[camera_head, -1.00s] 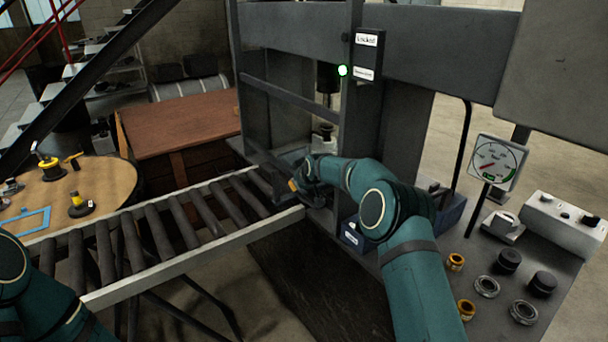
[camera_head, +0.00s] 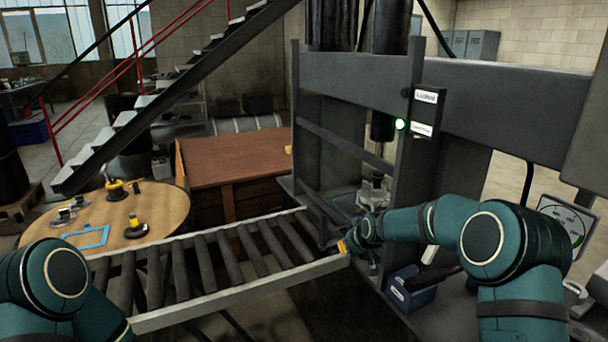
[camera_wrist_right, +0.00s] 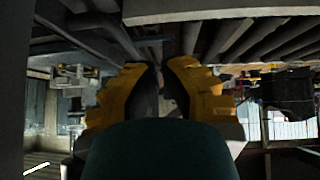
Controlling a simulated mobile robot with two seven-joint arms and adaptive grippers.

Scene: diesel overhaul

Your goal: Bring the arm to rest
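My right arm (camera_head: 498,245) reaches in from the right, with its gripper (camera_head: 343,246) beside the near right end of the roller conveyor (camera_head: 240,292), in front of the press frame (camera_head: 408,190). In the right wrist view, the yellow fingers of the right gripper (camera_wrist_right: 165,85) stand a narrow gap apart, and I see no held object between them. My left arm (camera_head: 55,285) shows at the lower left; its gripper is out of view.
A round wooden table (camera_head: 170,208) carries small parts and a blue frame (camera_head: 88,237). A brown wooden bench (camera_head: 235,160) stands behind the conveyor. A staircase (camera_head: 170,85) rises at the back left.

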